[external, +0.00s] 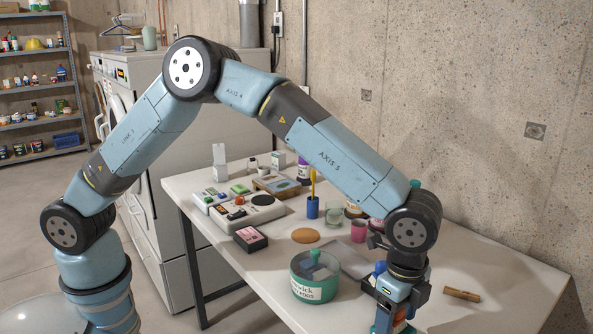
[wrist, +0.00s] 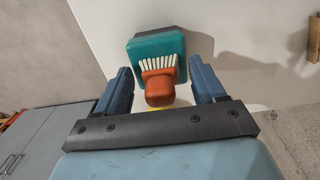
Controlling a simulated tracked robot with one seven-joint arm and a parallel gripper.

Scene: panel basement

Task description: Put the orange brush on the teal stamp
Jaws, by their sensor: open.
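The orange brush (wrist: 160,92), with a row of white bristles, is between the two fingers of my gripper (wrist: 160,70) in the wrist view. The fingers are open, with a visible gap on each side of the brush. The teal stamp (wrist: 146,46), a teal block with a dark edge, lies right behind the brush, and the bristles overlap its face. I cannot tell whether the two touch. In the external view my gripper (external: 392,316) points down at the table's front; the brush and stamp are mostly hidden there.
A teal tub (external: 312,279) stands left of my gripper on the white table (external: 470,270). A brown stick (external: 462,294) lies to the right. A pink cup (external: 358,231), a blue cup with a yellow tool (external: 312,207) and an orange disc (external: 305,236) stand farther back. The right front is clear.

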